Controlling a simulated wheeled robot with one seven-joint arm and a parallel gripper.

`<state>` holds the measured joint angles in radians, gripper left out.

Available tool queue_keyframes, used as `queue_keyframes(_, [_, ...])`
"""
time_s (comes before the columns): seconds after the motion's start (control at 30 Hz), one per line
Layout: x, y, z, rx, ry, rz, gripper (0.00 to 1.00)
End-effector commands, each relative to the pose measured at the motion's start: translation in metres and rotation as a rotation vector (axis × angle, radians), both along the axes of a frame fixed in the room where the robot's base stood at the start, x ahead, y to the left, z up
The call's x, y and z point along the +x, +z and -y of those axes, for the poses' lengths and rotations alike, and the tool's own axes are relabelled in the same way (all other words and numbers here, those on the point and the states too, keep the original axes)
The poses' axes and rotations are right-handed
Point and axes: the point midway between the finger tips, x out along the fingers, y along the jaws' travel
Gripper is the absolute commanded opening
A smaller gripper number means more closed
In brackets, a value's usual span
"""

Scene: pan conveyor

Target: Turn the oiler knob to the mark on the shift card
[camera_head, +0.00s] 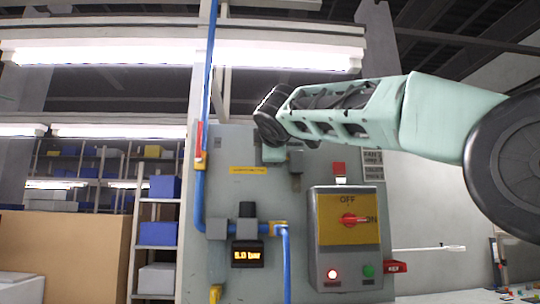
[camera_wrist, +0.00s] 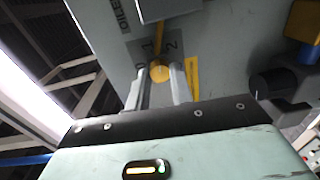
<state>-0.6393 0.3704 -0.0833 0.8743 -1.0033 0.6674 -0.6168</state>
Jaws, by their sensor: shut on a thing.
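The oiler knob (camera_wrist: 159,73) is a small brass-coloured round piece on the grey panel, under a partly visible label reading "OILER". Scale figures, including a 1 and a 2, stand around it. A thin yellow strip runs up from the knob between these two figures; I cannot tell whether it is a pointer. My gripper (camera_wrist: 161,70) is shut on the knob, one finger on each side. In the head view my arm reaches to the panel and hides the knob. A pale sheet (camera_head: 373,165) hangs right of the panel; its text is too small to read, so I cannot tell if it is the shift card.
A red tag (camera_head: 396,267) sits at the right. Shelves (camera_head: 140,235) stand at the left.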

Motion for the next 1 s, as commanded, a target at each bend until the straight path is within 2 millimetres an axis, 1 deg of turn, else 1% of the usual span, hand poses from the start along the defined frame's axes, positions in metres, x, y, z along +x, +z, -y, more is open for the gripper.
queue_keyframes(0.03, [0.0005,-0.0041,0.0002,0.043,-0.002,-0.002,0.00])
queue_keyframes(0.5, [0.0006,-0.0036,0.0006,0.456,-0.002,-0.003,0.00])
queue_keyframes(0.7, [0.0008,-0.0033,0.0009,0.574,-0.003,-0.004,0.00])
queue_keyframes(1.0, [0.0007,-0.0027,0.0011,0.664,-0.003,-0.005,0.00])
